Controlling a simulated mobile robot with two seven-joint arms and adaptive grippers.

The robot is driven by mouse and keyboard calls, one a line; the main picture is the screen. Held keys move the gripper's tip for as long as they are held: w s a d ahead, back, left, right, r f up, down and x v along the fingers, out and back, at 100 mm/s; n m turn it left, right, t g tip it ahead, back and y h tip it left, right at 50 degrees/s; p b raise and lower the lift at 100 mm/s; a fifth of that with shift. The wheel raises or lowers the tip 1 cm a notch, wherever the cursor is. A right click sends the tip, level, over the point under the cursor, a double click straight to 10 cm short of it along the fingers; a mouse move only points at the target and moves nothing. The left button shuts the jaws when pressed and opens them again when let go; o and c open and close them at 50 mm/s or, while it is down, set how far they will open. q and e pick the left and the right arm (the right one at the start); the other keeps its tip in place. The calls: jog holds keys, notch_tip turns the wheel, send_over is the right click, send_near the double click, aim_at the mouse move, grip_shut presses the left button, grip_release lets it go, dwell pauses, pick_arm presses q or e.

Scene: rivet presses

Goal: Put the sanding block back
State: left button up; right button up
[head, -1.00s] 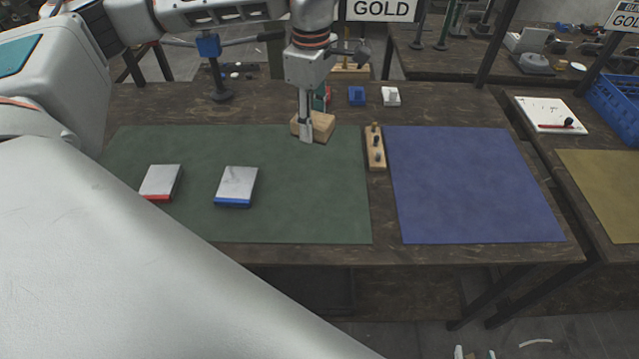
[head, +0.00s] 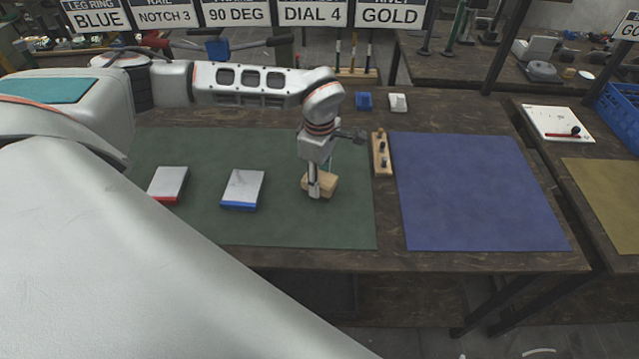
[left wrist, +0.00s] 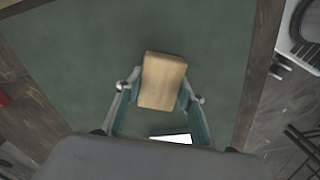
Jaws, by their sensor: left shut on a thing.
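The sanding block, a light wooden block (head: 323,184), is over the right part of the green mat (head: 290,228). My left gripper (head: 316,190) points down and is shut on it. In the left wrist view the block (left wrist: 163,82) sits between the two fingers, with green mat around it. I cannot tell whether the block touches the mat or hangs just above it. My right gripper is not in view.
Two white pads, one red-edged (head: 168,184) and one blue-edged (head: 242,188), lie left of the block. A wooden peg rack (head: 381,158) stands between the green mat and the clear blue mat (head: 480,190). Small blue (head: 364,101) and white (head: 398,102) items sit behind.

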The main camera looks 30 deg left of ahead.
pick_arm(q)
jog(key=shift+f, duration=1.1)
jog(key=shift+f, duration=0.15)
jog(key=o, duration=1.1)
jog(key=shift+c, duration=0.2)
notch_tip(320, 180, up, 12)
jog(key=shift+r+b, duration=0.2)
jog(key=shift+b, duration=0.2)
jog(key=shift+f, duration=0.1)
